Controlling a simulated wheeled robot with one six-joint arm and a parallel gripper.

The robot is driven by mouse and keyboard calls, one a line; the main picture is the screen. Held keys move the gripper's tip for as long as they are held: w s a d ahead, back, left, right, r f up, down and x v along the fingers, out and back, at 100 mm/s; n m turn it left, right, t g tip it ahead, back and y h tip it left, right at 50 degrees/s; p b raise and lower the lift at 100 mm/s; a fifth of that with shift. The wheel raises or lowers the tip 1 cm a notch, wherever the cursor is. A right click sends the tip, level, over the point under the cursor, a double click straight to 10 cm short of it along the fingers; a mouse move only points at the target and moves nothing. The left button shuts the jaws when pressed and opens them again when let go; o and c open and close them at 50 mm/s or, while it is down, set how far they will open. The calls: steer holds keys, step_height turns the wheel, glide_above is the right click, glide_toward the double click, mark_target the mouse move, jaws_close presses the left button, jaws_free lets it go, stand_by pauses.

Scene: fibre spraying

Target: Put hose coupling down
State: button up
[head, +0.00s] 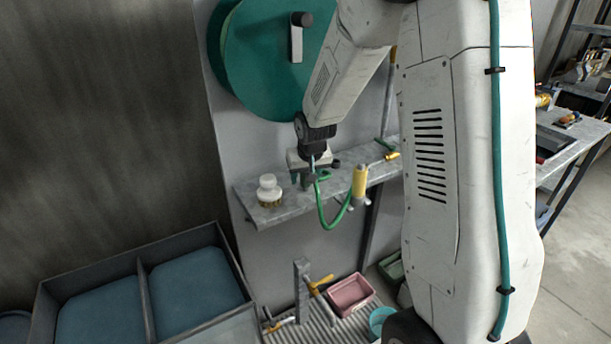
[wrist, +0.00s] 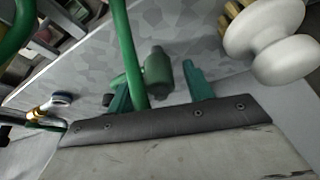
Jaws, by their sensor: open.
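The hose coupling (wrist: 157,72) is a small dark green cylinder, seen in the wrist view between my two green fingertips. My gripper (wrist: 160,88) is open, with a finger on either side of it and a gap visible on the right. In the head view my gripper (head: 307,178) is low at the grey shelf (head: 285,211), and the coupling is mostly hidden there. The coupling appears to be at the shelf surface; exact contact is unclear. A green hose (head: 326,222) loops below the shelf edge towards a yellow-handled piece (head: 360,182).
A white knobbed container (head: 269,190) stands on the shelf left of my gripper, close by in the wrist view (wrist: 265,40). A green reel (head: 265,60) is above. Below are a pink tray (head: 351,294) and a dark divided bin (head: 139,272).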

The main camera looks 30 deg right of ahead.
steer(key=s+a+r+n+g, duration=0.1)
steer(key=s+a+r, duration=0.3)
steer(key=s+r, duration=0.45)
steer(key=s+a+r, duration=0.4)
steer(key=s+r, duration=0.4)
steer(key=s, duration=0.2)
steer(key=s+a+n+g, duration=0.1)
steer(key=s, duration=0.7)
steer(key=s+a+r+n+g+y, duration=0.1)
steer(key=s+a, duration=0.1)
steer(key=s, duration=0.6)
steer(key=shift+s+a+r, duration=0.25)
steer(key=shift+s, duration=0.05)
